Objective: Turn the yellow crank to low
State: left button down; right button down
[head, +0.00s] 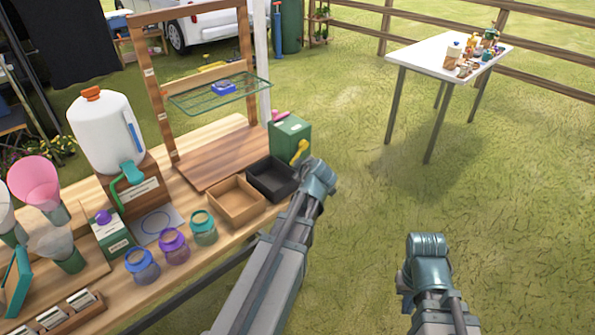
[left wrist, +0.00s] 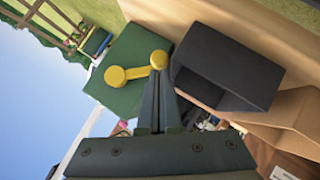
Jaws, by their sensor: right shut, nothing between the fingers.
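The yellow crank (head: 299,151) is on the side of a green box (head: 290,129) at the table's right end. In the left wrist view the crank (left wrist: 137,68) shows two round ends joined by a short bar, against the green box (left wrist: 130,52). My left gripper (head: 318,172) is beside the crank. In the left wrist view my left gripper (left wrist: 157,76) has its fingers together, with the tips just at the crank's right round end; contact is unclear. My right gripper (head: 427,243) is shut and empty, over the grass. No low marking is readable.
A black tray (head: 271,190) and a brown tray (head: 236,215) sit close to the green box. Several jars, a white jug (head: 105,135) and a wooden frame with a wire shelf (head: 222,95) share the table. A white table (head: 425,57) stands far off on open grass.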

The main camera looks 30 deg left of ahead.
pick_arm(q)
jog(key=shift+f+n+t+b, duration=0.3)
jog(key=shift+f+t+b, duration=0.2)
jog(key=shift+b, duration=0.25)
jog(key=shift+w+n+t+b, duration=0.1)
jog(key=shift+n+t+b, duration=0.2)
jog(key=shift+t+b, duration=0.15)
jog(key=shift+r, duration=0.1)
